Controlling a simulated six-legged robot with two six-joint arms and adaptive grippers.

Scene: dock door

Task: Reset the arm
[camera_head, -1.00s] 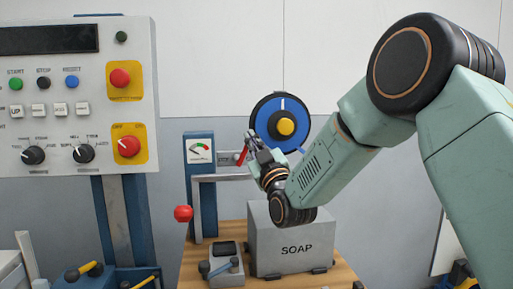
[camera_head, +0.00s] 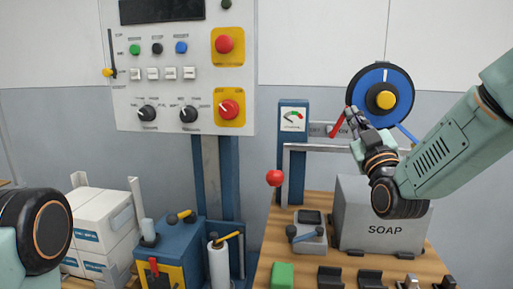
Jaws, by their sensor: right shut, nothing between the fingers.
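My right arm comes in from the right. Its gripper (camera_head: 352,118) is shut with nothing in it. In the picture it is just below and left of the blue wheel (camera_head: 402,88) with the yellow hub, beside the red lever (camera_head: 337,125) on the switch plate. I cannot tell whether it touches the lever. My left arm shows only as a dark round joint at the lower left edge; its gripper is out of frame.
A control panel (camera_head: 185,92) with buttons and knobs hangs at upper left. A grey SOAP box (camera_head: 362,232) and a small scale-like device (camera_head: 300,234) stand on the wooden table (camera_head: 262,262). A red ball knob (camera_head: 274,178) sticks out nearby. White boxes (camera_head: 100,225) are stacked at lower left.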

